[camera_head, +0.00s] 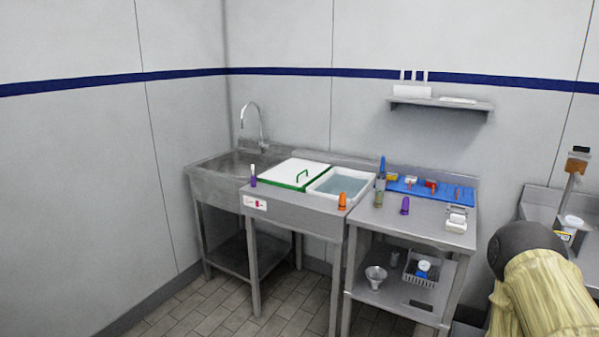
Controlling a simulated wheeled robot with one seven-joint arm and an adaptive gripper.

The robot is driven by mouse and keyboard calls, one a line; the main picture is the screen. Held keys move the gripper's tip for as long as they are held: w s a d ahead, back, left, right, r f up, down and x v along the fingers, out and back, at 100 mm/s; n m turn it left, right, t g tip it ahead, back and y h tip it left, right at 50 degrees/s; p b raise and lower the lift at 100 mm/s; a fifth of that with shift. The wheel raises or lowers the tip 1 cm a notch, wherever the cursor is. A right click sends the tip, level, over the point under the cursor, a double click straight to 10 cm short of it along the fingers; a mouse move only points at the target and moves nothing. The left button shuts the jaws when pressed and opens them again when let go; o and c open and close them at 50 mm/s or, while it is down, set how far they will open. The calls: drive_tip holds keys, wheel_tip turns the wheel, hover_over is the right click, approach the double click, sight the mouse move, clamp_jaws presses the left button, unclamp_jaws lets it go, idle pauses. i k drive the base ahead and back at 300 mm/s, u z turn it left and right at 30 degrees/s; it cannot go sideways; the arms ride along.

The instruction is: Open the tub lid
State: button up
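A white tub lid (285,172) with a green front edge lies flat on the left part of the steel counter, left of a white-rimmed basin. A green handle (302,175) stands up from the lid near its right side. The basin (342,184) is uncovered and holds bluish water. What lies under the lid is hidden. My gripper is not in view; only a beige and dark part of my arm shows at the lower right, far from the lid.
A sink with a tall faucet (262,125) is at left. The right table holds a blue board (400,185), another purple cone (405,206) and a dispenser (457,218).

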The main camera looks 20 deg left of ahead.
sight(294, 171)
drive_tip(key=k, duration=0.55)
drive_tip(key=u, duration=0.9)
drive_tip(key=i, duration=0.8)
drive_tip(key=u, duration=0.95)
drive_tip(key=i, duration=1.1)
drive_tip(key=z, duration=0.75)
drive_tip(key=i, duration=0.75)
drive_tip(key=z, duration=0.55)
